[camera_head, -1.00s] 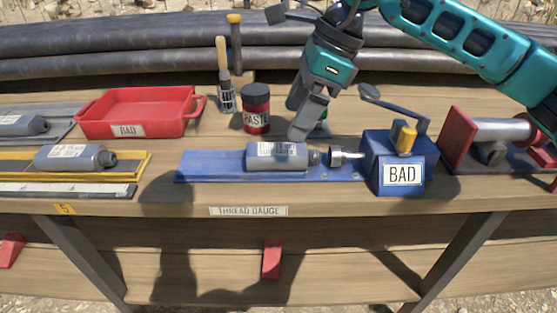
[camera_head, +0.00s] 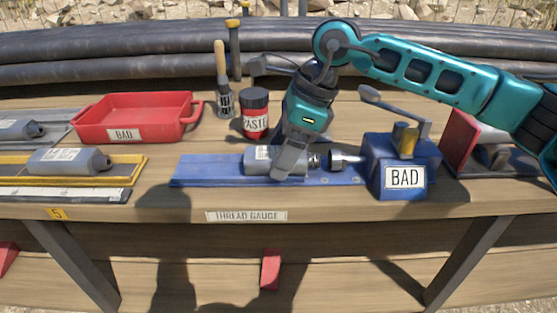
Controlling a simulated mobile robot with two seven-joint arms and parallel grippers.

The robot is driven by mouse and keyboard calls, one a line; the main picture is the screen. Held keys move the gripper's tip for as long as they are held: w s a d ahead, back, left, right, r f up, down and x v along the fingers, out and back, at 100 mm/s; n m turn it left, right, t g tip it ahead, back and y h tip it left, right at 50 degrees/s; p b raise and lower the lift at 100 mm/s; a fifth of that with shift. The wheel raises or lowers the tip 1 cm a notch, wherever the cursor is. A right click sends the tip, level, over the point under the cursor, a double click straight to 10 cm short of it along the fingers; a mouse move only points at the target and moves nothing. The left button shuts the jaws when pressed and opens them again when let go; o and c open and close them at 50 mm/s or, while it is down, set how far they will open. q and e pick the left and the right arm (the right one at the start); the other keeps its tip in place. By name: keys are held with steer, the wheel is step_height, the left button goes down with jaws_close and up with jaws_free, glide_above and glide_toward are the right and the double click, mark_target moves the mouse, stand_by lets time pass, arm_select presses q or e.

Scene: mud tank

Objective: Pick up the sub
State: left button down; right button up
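The grey sub (camera_head: 257,163) with a white label lies on its side on the blue thread gauge plate (camera_head: 205,172), its narrow threaded end pointing right toward the gauge's metal plug (camera_head: 343,160). My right gripper (camera_head: 289,165) reaches down over the right part of the sub. One finger shows in front of the sub's body; the other finger is hidden, so I cannot tell whether the grip is closed. The sub still rests on the plate. My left gripper is out of view.
A blue gauge box (camera_head: 403,166) marked BAD, with a crank, stands just right. A red tray (camera_head: 137,112), brush (camera_head: 222,75) and paste jar (camera_head: 254,112) stand behind. Another grey sub (camera_head: 68,161) lies left on a yellow-edged rack. Bench front is clear.

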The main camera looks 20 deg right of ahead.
steer(key=c, duration=1.3)
steer(key=shift+r, duration=0.1)
jaws_close()
steer(key=shift+r, duration=0.1)
